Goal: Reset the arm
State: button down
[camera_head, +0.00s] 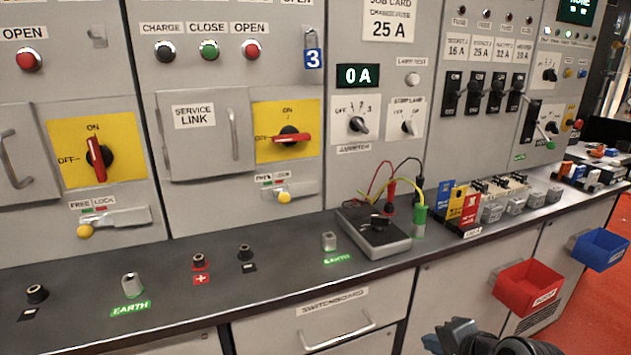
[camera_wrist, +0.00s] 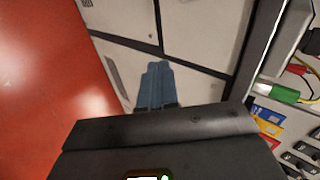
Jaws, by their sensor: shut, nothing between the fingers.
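My gripper (camera_head: 440,338) is at the bottom edge of the head view, in front of the cabinet and below the worktop's front edge. In the wrist view its blue-grey fingers (camera_wrist: 157,70) are together with nothing between them. My arm behind the gripper is mostly cut off by the frame. The gripper is apart from the worktop (camera_head: 200,285) and from the red bin (camera_head: 527,288) to its right. The wrist view shows grey cabinet fronts (camera_wrist: 205,35) beyond the fingers.
A grey test box (camera_head: 375,235) with red, black and green plugs (camera_head: 420,218) stands on the worktop. Coloured cards (camera_head: 457,203) stand right of it. A blue bin (camera_head: 600,248) juts from the cabinet at right. The upright panel has yellow-plated switches (camera_head: 96,152). Red floor (camera_wrist: 45,80) is open.

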jog(key=s+a+f+n+t+h, duration=0.1)
jog(key=s+f+n, duration=0.15)
jog(key=s, duration=0.95)
jog(key=s+a+f+n+t+h, duration=0.15)
jog(key=s+n, duration=0.25)
jog(key=s, duration=0.9)
jog(key=s+a+r+n+t, duration=0.1)
jog(key=s+r+n+t, duration=0.2)
jog(key=s+r+n, duration=0.4)
jog(key=s+r, duration=0.7)
jog(key=s, duration=0.4)
jog(key=shift+s+r, duration=0.15)
jog(key=shift+r, duration=0.25)
